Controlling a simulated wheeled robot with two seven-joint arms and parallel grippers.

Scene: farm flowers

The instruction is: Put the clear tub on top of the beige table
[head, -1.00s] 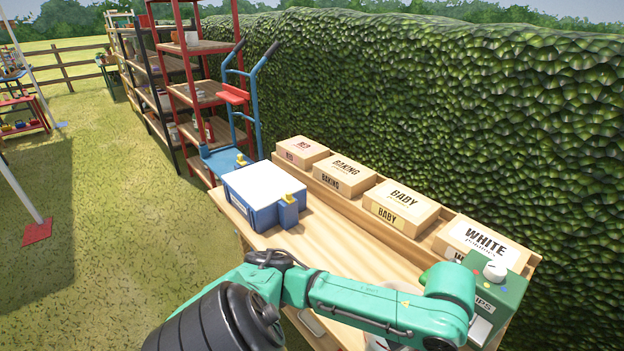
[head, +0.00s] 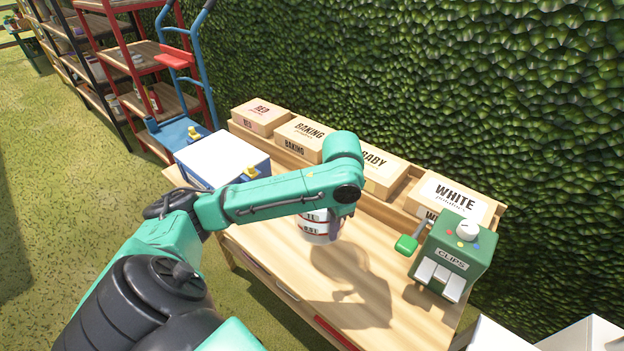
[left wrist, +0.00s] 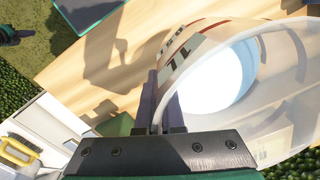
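The clear tub (head: 318,230), with red lines and dark print on its side, hangs below my left wrist in the head view. In the left wrist view the clear tub (left wrist: 215,75) is large, with its round opening towards the camera. My left gripper (left wrist: 160,112) has its fingers close together on the tub's wall near the rim. The beige table (head: 290,262) is a light wooden workbench under the tub. The tub's shadow lies apart from it on the tabletop, so it looks held above the surface. The wrist hides part of the tub in the head view. My right gripper is out of view.
A blue box with a white lid (head: 222,160) stands at the table's left end. Beige labelled boxes (head: 455,195) line the back, before a hedge. A green clips dispenser (head: 455,255) with a lever stands at the right. The middle of the tabletop is clear.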

